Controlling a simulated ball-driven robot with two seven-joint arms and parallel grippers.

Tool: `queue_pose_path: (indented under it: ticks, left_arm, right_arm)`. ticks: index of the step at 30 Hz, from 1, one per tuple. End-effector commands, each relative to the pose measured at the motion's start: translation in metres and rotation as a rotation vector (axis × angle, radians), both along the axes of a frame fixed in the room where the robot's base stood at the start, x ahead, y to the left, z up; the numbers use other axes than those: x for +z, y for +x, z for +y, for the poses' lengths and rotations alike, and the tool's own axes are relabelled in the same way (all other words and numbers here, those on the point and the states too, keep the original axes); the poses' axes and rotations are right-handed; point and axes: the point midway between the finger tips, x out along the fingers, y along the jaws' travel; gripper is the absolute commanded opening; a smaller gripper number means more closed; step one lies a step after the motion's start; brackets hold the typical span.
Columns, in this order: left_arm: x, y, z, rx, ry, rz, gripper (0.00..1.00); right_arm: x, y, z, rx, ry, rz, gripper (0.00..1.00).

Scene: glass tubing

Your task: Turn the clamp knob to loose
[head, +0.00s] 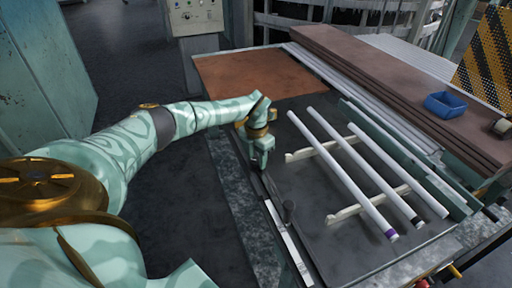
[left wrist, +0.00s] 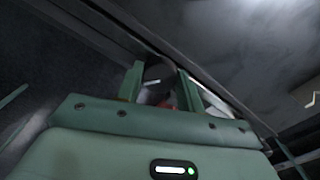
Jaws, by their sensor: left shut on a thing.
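My left gripper (head: 262,166) points down at the left edge of the dark work surface, at the far end of a narrow rail with a pale scale (head: 288,241). In the left wrist view, the two fingers of my left gripper (left wrist: 160,82) stand on either side of a dark, rounded thing, which seems to be the clamp knob (left wrist: 158,72). A small reddish patch shows below it. The fingers hide most of the knob, and its setting cannot be read. My right gripper is not in view.
Several white tubes (head: 343,170) lie across two cream supports (head: 370,204) right of the gripper. A blue bin (head: 445,105) sits on the brown boards at the right. A brown panel (head: 255,77) lies behind the gripper. Bare dark surface lies between rail and tubes.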

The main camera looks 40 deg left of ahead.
Motion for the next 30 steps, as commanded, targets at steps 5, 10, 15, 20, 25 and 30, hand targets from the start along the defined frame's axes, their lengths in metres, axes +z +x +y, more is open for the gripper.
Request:
queue_pose_path:
  ticks: [5,10,15,20,25,30]
  left_arm:
    - [0.005,0.001,0.001,0.160,0.000,-0.005,0.15]
    - [0.004,0.001,0.001,0.294,0.000,-0.005,0.15]
    - [0.004,0.001,0.001,0.400,-0.001,-0.005,0.15]
    - [0.003,0.001,0.002,0.465,0.000,-0.007,0.15]
    - [0.003,0.001,0.002,0.502,-0.001,-0.006,0.15]
    - [0.003,0.002,0.002,0.517,0.000,-0.007,0.15]
  right_arm:
    - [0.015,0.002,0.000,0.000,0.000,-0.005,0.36]
    - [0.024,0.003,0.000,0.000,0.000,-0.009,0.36]
    - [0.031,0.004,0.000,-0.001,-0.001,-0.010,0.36]
    - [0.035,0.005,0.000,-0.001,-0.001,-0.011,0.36]
    - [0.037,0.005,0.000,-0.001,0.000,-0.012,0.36]
    - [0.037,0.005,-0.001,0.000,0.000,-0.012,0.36]
